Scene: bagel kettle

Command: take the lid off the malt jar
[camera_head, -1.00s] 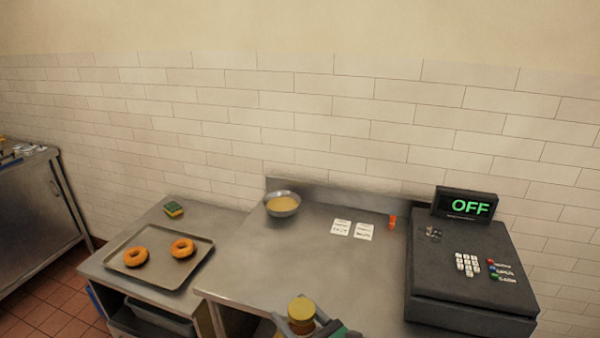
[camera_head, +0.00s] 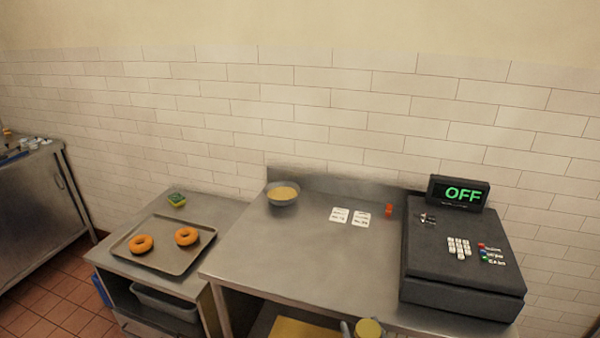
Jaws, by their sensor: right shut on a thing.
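The malt jar shows only as its round yellow lid (camera_head: 369,328) at the bottom edge, just in front of the steel table's front edge. The lid sits flat on top, and the jar's body is mostly hidden below the frame. My right gripper (camera_head: 365,332) is shut on the malt jar, with a grey finger visible at the jar's left side. The rest of this gripper is cut off by the frame. My left gripper is not in view.
The steel table (camera_head: 300,240) is mostly clear. It holds a bowl (camera_head: 283,194), two white cards (camera_head: 350,217), a small orange item (camera_head: 389,210) and a cash register (camera_head: 462,255). A tray (camera_head: 160,262) with two bagels and a green sponge (camera_head: 177,199) are at left.

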